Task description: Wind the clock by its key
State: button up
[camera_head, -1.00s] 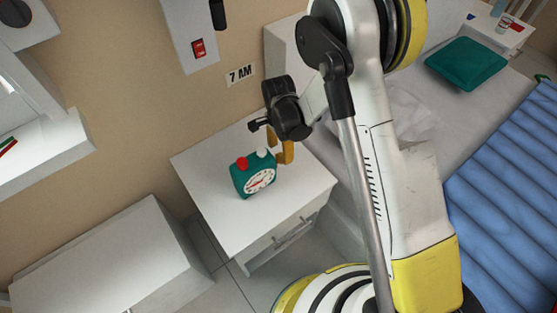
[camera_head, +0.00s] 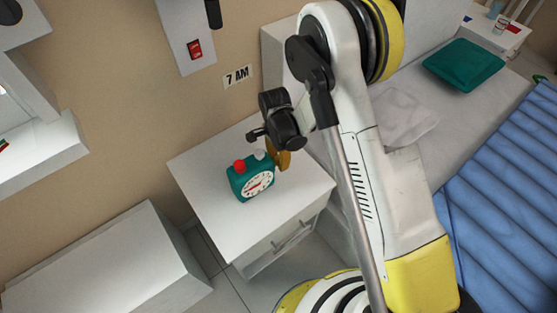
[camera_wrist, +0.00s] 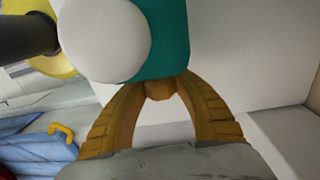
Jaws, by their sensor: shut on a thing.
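The teal clock (camera_head: 238,190) stands on the white nightstand, with a white dial and a red and a pale knob on top. Its side and a large white round knob fill the upper wrist view, where the teal body (camera_wrist: 172,50) shows. My gripper (camera_head: 279,158) is behind the clock, at its right side in the head view. In the wrist view its ochre fingers (camera_wrist: 161,86) arch up to the clock and are shut on a small brown key (camera_wrist: 160,92) at its back. The key is mostly hidden between the fingertips.
The white nightstand (camera_head: 215,215) has bare top around the clock. A wall with a "7 AM" sign (camera_head: 238,77) rises behind it. A bed with a blue cover (camera_head: 510,190) and teal pillow (camera_head: 464,63) is at right. A white cabinet (camera_head: 100,250) stands at lower left.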

jog(key=g+h, duration=0.1)
jog(key=g, duration=0.1)
jog(key=shift+w+g+h, duration=0.1)
jog(key=shift+g+h, duration=0.3)
jog(key=shift+g, duration=0.4)
jog(key=o, duration=1.2)
jog(key=v, duration=1.2)
jog(key=shift+a, duration=0.3)
